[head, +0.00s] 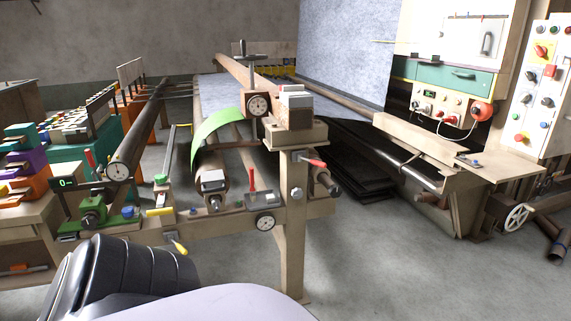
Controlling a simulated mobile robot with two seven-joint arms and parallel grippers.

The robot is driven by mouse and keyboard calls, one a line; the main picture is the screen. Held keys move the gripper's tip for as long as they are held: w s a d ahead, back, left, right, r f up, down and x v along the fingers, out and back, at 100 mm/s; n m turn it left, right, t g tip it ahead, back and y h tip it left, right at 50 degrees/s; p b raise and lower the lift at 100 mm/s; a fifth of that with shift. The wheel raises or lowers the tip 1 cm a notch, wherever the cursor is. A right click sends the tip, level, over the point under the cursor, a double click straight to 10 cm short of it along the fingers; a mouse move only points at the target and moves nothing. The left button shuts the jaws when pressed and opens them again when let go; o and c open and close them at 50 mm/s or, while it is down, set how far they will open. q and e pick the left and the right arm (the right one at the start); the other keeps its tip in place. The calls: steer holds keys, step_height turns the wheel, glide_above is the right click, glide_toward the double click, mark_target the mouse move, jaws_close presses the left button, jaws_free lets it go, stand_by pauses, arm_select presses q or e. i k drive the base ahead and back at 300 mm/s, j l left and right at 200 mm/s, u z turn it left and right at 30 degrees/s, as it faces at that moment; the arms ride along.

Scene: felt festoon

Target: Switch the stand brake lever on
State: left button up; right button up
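A machine stand (295,220) with a tan post stands in the middle of the head view. A red-handled lever (252,180) points upward on its cross beam. Another red-handled lever (312,162) sticks out to the right from the post, and a yellow-handled lever (178,244) hangs tilted at the lower left. I cannot tell which of these is the stand brake lever, or whether it is on. Part of my own body fills the lower left, well in front of the stand. Neither of my grippers shows.
A control panel (445,105) and a bench (455,150) stand at the right. Stacked coloured bins (28,160) are at the left. Grey floor (375,255) is free at front right.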

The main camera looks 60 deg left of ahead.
mark_target(320, 164)
steer(key=u, duration=1.85)
steer(key=i+l+u, duration=0.1)
steer(key=i+l, duration=0.2)
steer(key=i+l+u, duration=0.25)
steer(key=i+l, duration=0.25)
steer(key=i+l+u, duration=0.1)
steer(key=i+l, duration=0.15)
steer(key=l, duration=0.2)
steer(key=i+l+u, duration=0.15)
steer(key=l, duration=0.25)
steer(key=i+l+u, duration=0.1)
steer(key=i+l, duration=0.2)
steer(key=i+l+u, duration=0.1)
steer(key=l, duration=0.4)
steer(key=i+l+u, duration=0.1)
steer(key=i+l, duration=0.15)
steer(key=l, duration=0.2)
steer(key=i, duration=0.25)
